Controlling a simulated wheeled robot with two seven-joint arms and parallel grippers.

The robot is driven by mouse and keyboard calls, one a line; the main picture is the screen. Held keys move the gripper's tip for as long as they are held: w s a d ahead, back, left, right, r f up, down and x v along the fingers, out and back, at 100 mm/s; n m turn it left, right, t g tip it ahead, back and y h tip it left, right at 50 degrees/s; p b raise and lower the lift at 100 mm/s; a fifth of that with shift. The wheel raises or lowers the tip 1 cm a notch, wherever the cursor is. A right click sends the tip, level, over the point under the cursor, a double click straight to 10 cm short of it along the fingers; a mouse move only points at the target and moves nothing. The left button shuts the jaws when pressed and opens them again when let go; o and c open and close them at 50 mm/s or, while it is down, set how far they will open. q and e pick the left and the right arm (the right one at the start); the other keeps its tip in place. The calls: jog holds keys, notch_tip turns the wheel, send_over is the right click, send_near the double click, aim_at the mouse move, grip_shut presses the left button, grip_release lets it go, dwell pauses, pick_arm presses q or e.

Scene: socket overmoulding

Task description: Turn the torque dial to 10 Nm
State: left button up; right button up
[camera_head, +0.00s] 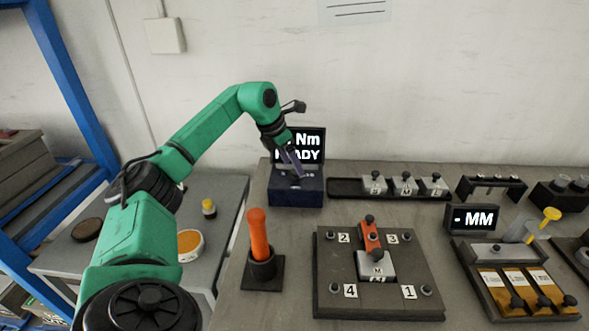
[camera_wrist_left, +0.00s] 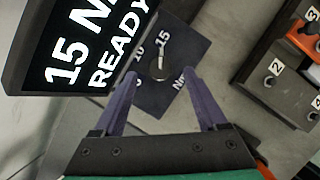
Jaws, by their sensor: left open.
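The torque dial (camera_wrist_left: 158,67) is a small round knob with a light pointer on the dark blue top of the torque box (camera_head: 297,192). In the left wrist view its pointer is turned towards the 15 mark, with the 10 mark beside it. The display (camera_wrist_left: 90,40) behind reads "15 N..." and "READY"; the head view shows its "Nm" (camera_head: 305,140), with the number hidden by my arm. My left gripper (camera_head: 295,170) is open above the box. In the left wrist view its two fingers (camera_wrist_left: 161,74) are on either side of the dial, without visible contact. My right gripper is not in view.
An orange-handled tool (camera_head: 258,235) stands in a black holder at front left. A numbered plate (camera_head: 330,290) with an orange-and-grey part lies right of it. A tray (camera_head: 345,188) of small blocks stands right of the box. An "MM" display (camera_head: 475,219) stands further right.

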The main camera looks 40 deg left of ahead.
aim_at(296, 175)
pick_arm(q)
jog(key=shift+x, duration=1.15)
grip_shut()
